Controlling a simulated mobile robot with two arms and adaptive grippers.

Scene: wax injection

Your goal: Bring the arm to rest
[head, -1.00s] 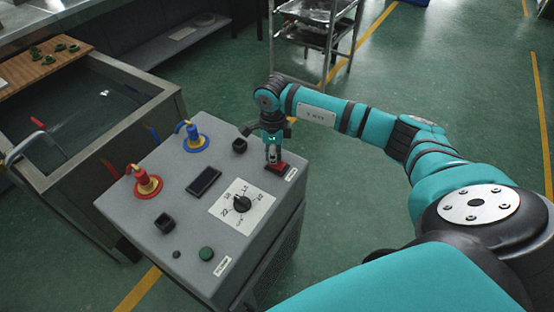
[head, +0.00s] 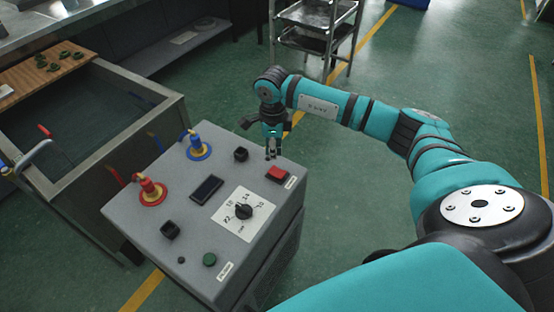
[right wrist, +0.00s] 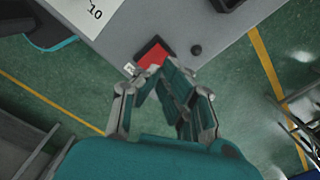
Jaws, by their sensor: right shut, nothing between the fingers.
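My right gripper (head: 271,154) is shut and empty. It hangs just above the far right corner of the grey wax machine (head: 172,211), beside the red switch (head: 278,174) and apart from it. In the right wrist view the shut fingers (right wrist: 160,75) show in front of the red switch (right wrist: 154,53). My right arm reaches in from the right, bent at the elbow. My left gripper is not in view.
The machine top carries a dial (head: 243,211), a green button (head: 209,259), and red (head: 150,190) and blue (head: 197,147) fittings. A water tank (head: 120,135) stands at left. A metal rack (head: 318,30) stands behind the arm. Green floor at right is clear.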

